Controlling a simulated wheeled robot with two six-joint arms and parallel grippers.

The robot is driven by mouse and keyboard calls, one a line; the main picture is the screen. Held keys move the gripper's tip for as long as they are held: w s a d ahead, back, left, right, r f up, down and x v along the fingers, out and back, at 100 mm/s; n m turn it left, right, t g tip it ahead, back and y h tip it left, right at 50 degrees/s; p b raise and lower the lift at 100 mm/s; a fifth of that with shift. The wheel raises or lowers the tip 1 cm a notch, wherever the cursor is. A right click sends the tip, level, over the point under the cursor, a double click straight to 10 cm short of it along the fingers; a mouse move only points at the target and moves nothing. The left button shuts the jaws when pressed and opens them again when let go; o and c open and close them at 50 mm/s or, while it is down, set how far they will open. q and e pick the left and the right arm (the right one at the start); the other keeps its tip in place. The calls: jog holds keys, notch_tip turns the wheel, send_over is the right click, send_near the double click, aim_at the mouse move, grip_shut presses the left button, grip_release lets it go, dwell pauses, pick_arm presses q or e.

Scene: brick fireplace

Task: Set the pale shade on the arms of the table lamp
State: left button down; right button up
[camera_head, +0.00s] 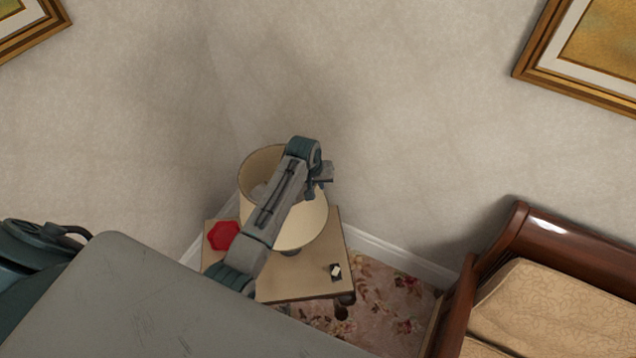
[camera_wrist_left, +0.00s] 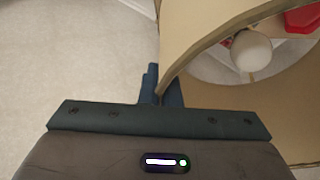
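The pale shade (camera_head: 309,222) is over the small side table in the head view, partly hidden behind my left arm. In the left wrist view its wall (camera_wrist_left: 205,25) runs between my fingers, and its open inside shows. A round white bulb (camera_wrist_left: 251,50) of the table lamp shows inside the shade. Part of the dark lamp base (camera_head: 290,253) shows below the shade. I cannot tell whether the shade rests on the lamp's arms, which are hidden. My left gripper (camera_head: 318,183) is shut on the shade's rim; its fingers (camera_wrist_left: 163,88) pinch the wall. My right gripper is not in view.
The wooden side table (camera_head: 300,278) stands in the room corner. A red object (camera_head: 222,236) lies on its left side, and a small black-and-white item (camera_head: 336,271) near its front right. A wooden-framed sofa (camera_head: 545,225) stands at right. Framed pictures hang above.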

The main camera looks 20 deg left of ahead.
pick_arm(q)
jog(key=shift+f, duration=0.3)
dwell(0.4)
jog(key=c, duration=2.1)
grip_release()
jog(key=o, duration=0.5)
jog(key=shift+b+v, duration=1.55)
jog(key=shift+v, duration=3.9)
jog(key=o, duration=0.6)
